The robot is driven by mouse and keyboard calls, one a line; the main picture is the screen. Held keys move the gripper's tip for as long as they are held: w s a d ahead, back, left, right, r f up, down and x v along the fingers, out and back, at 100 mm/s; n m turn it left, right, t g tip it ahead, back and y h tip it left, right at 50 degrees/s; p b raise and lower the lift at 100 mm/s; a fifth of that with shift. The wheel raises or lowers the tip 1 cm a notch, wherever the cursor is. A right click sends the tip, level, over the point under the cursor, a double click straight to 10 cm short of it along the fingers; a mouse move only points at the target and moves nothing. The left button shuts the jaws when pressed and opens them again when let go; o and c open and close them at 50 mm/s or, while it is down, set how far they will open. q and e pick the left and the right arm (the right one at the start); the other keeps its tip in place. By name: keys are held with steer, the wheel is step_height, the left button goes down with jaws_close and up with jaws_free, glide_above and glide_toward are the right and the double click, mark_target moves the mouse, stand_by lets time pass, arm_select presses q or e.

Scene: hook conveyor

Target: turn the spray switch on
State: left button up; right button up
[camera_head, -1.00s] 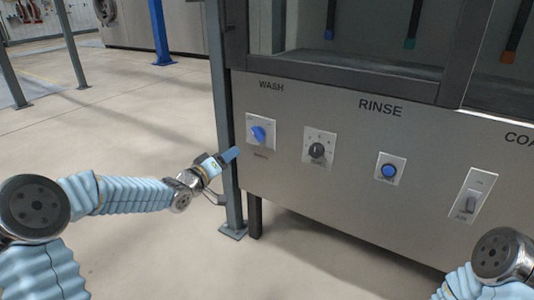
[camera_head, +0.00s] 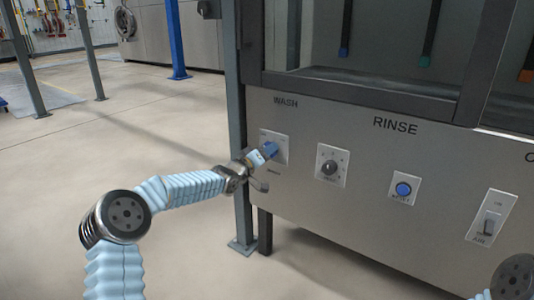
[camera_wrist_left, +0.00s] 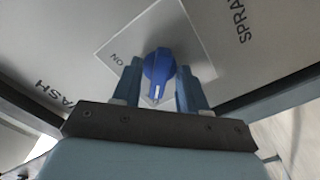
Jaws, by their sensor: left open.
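The spray switch is a blue rotary knob (camera_wrist_left: 158,68) on a light square plate (camera_wrist_left: 185,35) marked ON. In the left wrist view its white pointer line points down the picture, away from the ON label. My left gripper (camera_wrist_left: 160,88) is open, with one blue finger on either side of the knob. I cannot tell whether the fingers touch it. In the head view my left gripper (camera_head: 270,150) is at the plate under WASH and mostly hides the knob. My right gripper is out of view.
The grey panel also carries a dark dial (camera_head: 330,168), a blue button (camera_head: 403,189) and a rocker switch (camera_head: 489,227) to the right. A grey post (camera_head: 238,130) stands just left of the knob. Open floor (camera_head: 150,120) lies further left.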

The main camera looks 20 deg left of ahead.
arm_select(q)
steer(key=shift+c, duration=0.4)
jaws_close()
steer(key=shift+m, duration=0.3)
steer(key=m+b, duration=0.2)
steer(key=m, duration=0.6)
steer(key=m+b, duration=0.3)
steer(key=m, duration=0.6)
steer(key=shift+a+f+b, duration=0.15)
steer(key=shift+b, duration=0.15)
steer(key=shift+m, duration=0.3)
steer(key=shift+o, duration=0.4)
jaws_free()
